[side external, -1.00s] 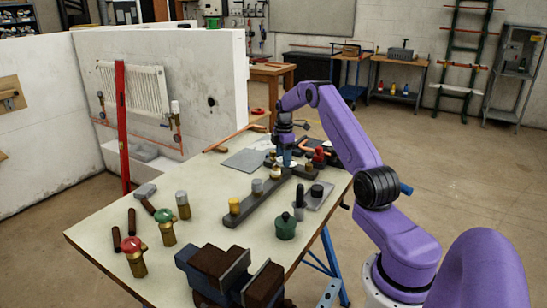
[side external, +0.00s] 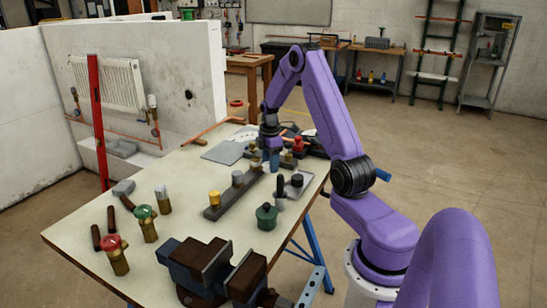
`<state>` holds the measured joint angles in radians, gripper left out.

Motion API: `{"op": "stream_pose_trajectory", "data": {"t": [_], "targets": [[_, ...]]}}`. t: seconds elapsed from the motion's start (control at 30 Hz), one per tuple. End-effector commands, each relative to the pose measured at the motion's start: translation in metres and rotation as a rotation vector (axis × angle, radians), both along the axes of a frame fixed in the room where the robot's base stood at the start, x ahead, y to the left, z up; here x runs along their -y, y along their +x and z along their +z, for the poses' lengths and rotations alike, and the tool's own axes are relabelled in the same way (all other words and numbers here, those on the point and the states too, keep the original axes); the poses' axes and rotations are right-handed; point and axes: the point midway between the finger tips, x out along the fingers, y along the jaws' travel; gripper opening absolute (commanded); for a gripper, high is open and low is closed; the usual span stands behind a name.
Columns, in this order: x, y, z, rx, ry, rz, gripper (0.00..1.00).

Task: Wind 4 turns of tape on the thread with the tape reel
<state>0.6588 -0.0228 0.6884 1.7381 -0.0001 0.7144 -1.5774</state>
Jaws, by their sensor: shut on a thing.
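My gripper (side external: 272,152) is low over the far part of the bench, beyond the dark bar, and points down. It is shut on a small blue item (side external: 274,162), which I take to be the tape reel. The reel's shape and any tape are too small to make out. The dark bar (side external: 225,205) carries several upright fittings: a yellow-topped one (side external: 214,199), a grey-topped one (side external: 238,179) and a brass one (side external: 256,166) just left of the gripper. I cannot tell which thread is to be wound, whether the reel touches one, or any turns.
A green pot (side external: 267,217) and a dark tray (side external: 298,186) stand right of the bar. A red-topped item (side external: 298,144) is close right of the gripper. A vise (side external: 205,265) is at the front. Valves (side external: 146,224) stand at left; a grey sheet (side external: 224,152) lies behind.

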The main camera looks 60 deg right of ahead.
Motion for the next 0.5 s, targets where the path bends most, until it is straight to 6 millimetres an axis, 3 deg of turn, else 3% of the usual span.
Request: {"op": "stream_pose_trajectory", "data": {"t": [0.3,0.5], "targets": [[-0.038,0.023,0.000,-0.001,0.001,0.004,0.37],[-0.050,0.047,-0.001,0.000,0.000,0.004,0.37]]}}
